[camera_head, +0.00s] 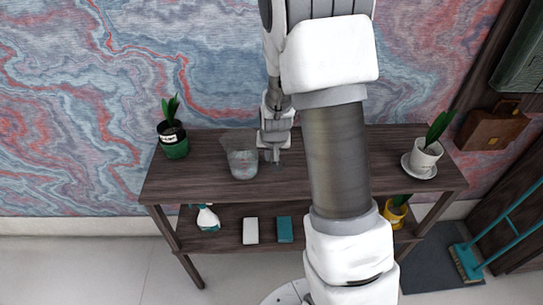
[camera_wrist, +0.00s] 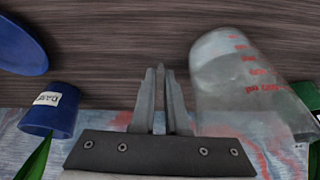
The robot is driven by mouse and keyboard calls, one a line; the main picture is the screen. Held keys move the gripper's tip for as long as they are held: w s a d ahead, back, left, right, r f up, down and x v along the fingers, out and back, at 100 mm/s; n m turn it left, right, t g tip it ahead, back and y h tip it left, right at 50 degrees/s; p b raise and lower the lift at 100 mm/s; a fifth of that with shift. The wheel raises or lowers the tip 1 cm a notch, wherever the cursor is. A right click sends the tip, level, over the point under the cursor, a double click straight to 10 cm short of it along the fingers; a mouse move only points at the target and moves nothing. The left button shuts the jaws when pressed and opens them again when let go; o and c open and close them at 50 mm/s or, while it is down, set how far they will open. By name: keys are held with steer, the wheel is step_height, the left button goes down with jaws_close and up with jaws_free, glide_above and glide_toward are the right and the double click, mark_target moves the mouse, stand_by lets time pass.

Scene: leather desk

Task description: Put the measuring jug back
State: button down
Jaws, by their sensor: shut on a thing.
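The measuring jug (camera_head: 242,158) is clear, with red markings that show in the wrist view (camera_wrist: 235,80). It is at the left-middle of the dark wooden table top (camera_head: 200,190). My gripper (camera_head: 273,157) is just to the right of the jug in the head view, pointing down. In the wrist view my gripper's fingers (camera_wrist: 160,100) are close together beside the jug's wall. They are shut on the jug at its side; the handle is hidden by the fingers. I cannot tell whether the jug's base touches the table top.
A green potted plant (camera_head: 173,140) stands left of the jug. A white potted plant (camera_head: 424,158) on a saucer stands at the right end. A spray bottle (camera_head: 207,218), a white block (camera_head: 251,231) and a teal block (camera_head: 285,229) are on the lower shelf. The front left of the top is clear.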

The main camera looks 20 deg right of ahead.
steer(key=shift+f, duration=0.15)
steer(key=c, duration=0.9)
jaws_free()
steer(key=s+a+r+n+p, duration=0.1)
steer(key=s+a+r, duration=0.1)
steer(key=s+r, duration=0.35)
steer(key=s+a+r+y+p, duration=0.1)
steer(key=s+a+r, duration=0.15)
steer(key=r, duration=0.65)
steer(key=s+a+r+n+p, duration=0.1)
steer(key=s+r, duration=0.4)
steer(key=r, duration=0.3)
steer(key=s+r, duration=0.1)
steer(key=s, duration=0.2)
steer(key=s+a+r+n, duration=0.1)
steer(key=s+r, duration=0.1)
steer(key=s, duration=0.2)
steer(key=s+a+r+n+t, duration=0.1)
steer(key=s+r, duration=0.1)
steer(key=s, duration=0.2)
steer(key=shift+s+a+r, duration=0.1)
steer(key=shift+s+r, duration=0.05)
steer(key=shift+s, duration=0.05)
